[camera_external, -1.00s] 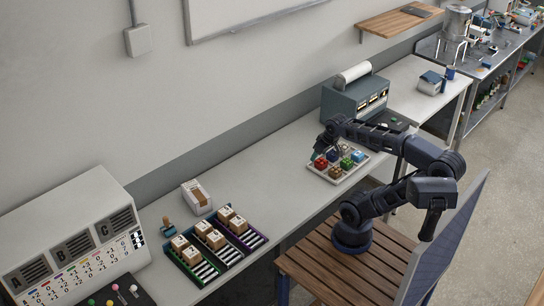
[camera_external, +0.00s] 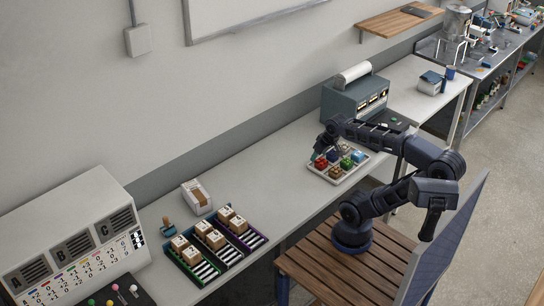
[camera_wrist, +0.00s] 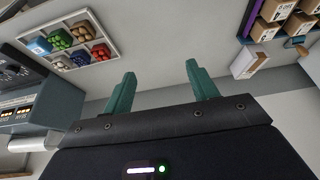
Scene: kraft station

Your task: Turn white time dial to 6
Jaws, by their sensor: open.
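I cannot pick out a white time dial for certain. A small white round knob (camera_external: 133,289) shows beside pink and green ones on the black panel (camera_external: 130,299) at the lower left of the external view; its marks are too small to read. My gripper (camera_external: 318,155) is far from that panel, above the left end of the sorting tray. In the wrist view my gripper (camera_wrist: 160,69) has its two green fingers spread wide with nothing between them.
The sorting tray (camera_wrist: 84,15) holds coloured pieces. A teal machine (camera_external: 343,101) with a paper roll stands behind it. Small boxes sit in coloured racks (camera_external: 262,240) near a white box (camera_external: 196,196). The grey A-B-C console (camera_external: 85,190) stands at left. The bench between racks and tray is clear.

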